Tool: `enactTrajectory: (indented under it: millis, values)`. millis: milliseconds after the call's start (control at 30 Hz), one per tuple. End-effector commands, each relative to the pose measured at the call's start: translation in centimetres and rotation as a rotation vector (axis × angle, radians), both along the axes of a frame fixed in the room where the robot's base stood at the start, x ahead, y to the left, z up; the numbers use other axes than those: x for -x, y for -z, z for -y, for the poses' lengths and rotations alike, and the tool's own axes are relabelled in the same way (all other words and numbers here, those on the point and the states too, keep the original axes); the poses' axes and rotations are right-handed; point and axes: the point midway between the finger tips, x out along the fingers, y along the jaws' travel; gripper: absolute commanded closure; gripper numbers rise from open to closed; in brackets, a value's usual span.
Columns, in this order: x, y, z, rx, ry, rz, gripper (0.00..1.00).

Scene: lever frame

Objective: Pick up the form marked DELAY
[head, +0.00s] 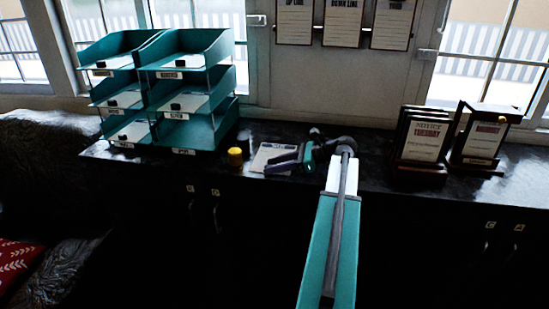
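No form with a readable DELAY mark shows. A white printed sheet (268,155) lies on the dark counter, right of the teal trays; its heading is too small to read. White papers also lie in the teal letter trays (205,62), each with a small dark object on top, and the tray labels are too small to read surely. My gripper (278,165) is low over the counter at the right edge of the sheet, pointing left. Its dark fingers overlap the sheet's edge in the picture. I cannot tell whether they touch it or how far apart they are.
Dark stands with notice cards (425,140) and (484,138) another card stand are at the right. Clipboards (343,23) hang on the wall. Cupboards lie below the counter. The counter's middle looks clear around my arm.

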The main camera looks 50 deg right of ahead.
Motion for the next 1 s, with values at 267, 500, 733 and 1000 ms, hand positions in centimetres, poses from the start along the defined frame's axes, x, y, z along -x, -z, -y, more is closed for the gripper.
enactTrajectory:
  millis: [267,500,733,1000]
  values:
    - [-0.09,0.08,-0.03,0.000,0.001,0.000,0.64]
    - [-0.06,0.06,0.01,0.000,0.001,0.000,0.64]
    - [-0.04,0.06,0.02,0.001,0.002,0.000,0.93]
    - [-0.03,0.05,0.04,0.001,0.002,0.000,1.00]
